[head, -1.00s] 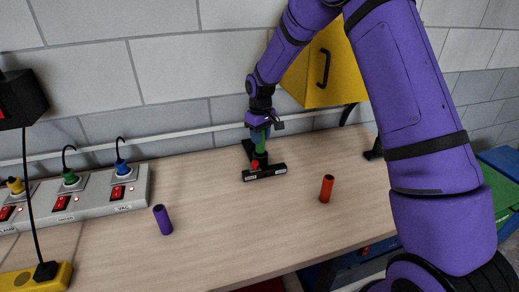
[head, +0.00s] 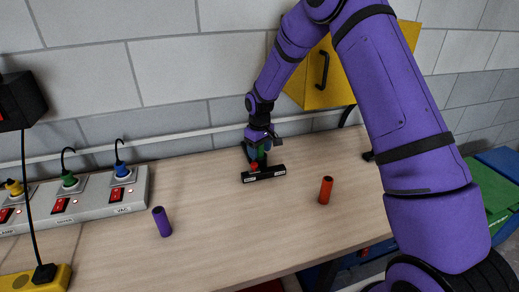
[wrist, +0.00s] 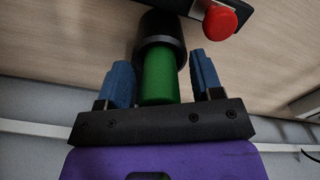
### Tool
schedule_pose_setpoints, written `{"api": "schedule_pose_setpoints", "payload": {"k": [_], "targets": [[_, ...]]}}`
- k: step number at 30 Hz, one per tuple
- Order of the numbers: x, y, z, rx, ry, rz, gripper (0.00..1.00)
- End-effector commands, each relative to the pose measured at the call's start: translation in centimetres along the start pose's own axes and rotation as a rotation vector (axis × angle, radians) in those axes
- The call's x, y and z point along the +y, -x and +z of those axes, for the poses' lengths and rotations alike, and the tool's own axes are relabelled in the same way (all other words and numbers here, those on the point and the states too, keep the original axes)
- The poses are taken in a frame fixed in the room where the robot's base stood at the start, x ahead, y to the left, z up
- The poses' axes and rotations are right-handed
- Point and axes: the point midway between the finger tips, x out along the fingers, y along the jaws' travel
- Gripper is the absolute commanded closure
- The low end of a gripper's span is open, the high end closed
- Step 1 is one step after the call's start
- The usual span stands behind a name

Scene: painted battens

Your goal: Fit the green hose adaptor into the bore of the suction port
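The green hose adaptor (head: 261,154) stands upright at the black suction port (head: 264,174) on the bench. In the wrist view the adaptor (wrist: 161,80) meets the round black collar (wrist: 162,28) of the port, and its far end is hidden inside the collar. How deep it sits cannot be told. My gripper (head: 259,149) is directly above the port. In the wrist view its two blue fingers (wrist: 163,80) stand on either side of the adaptor, with a visible gap on both sides, so the gripper is open around it.
A red knob (wrist: 221,22) sits beside the collar. A purple cylinder (head: 162,221) and an orange-red one (head: 326,190) stand on the bench. A power strip (head: 90,200) is at left, a yellow cabinet (head: 340,70) behind. The bench between is clear.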

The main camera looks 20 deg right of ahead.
Motion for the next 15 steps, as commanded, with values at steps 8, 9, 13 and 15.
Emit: {"api": "schedule_pose_setpoints", "payload": {"k": [8, 9, 13, 15], "targets": [[0.0, 0.1, 0.0, 0.0, 0.0, 0.0, 0.4], [0.0, 0.3, 0.0, 0.001, 0.0, 0.0, 0.4], [0.0, 1.7, -0.1, 0.003, 0.0, 0.001, 0.4], [0.0, 2.9, -0.1, 0.003, 0.0, 0.002, 0.4]]}}
